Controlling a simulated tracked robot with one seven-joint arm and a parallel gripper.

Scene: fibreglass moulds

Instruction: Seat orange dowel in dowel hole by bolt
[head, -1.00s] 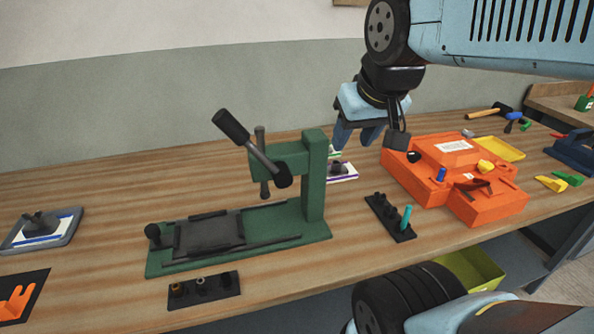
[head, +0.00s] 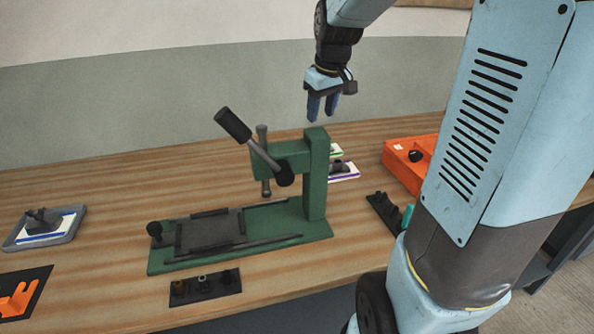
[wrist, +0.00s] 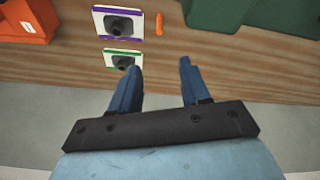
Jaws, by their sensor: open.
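A small orange piece, apparently the orange dowel (wrist: 159,24), lies on the bench beside the purple-edged card in the wrist view. I cannot make it out in the head view. My gripper (head: 322,112) is open and empty, raised above and behind the green press. In the wrist view its fingertips (wrist: 160,66) point toward the bench, apart from the orange piece. The orange mould (head: 400,165) is mostly hidden behind my arm. A corner of it shows in the wrist view (wrist: 25,22). The dowel hole and bolt cannot be seen.
The green press (head: 316,180) with its angled lever stands mid-bench near my gripper. Two cards with dark parts, purple-edged (wrist: 118,22) and green-edged (wrist: 122,60), lie behind it. A black peg strip (head: 380,207) sits to its right, another (head: 205,287) in front. The left rear bench is clear.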

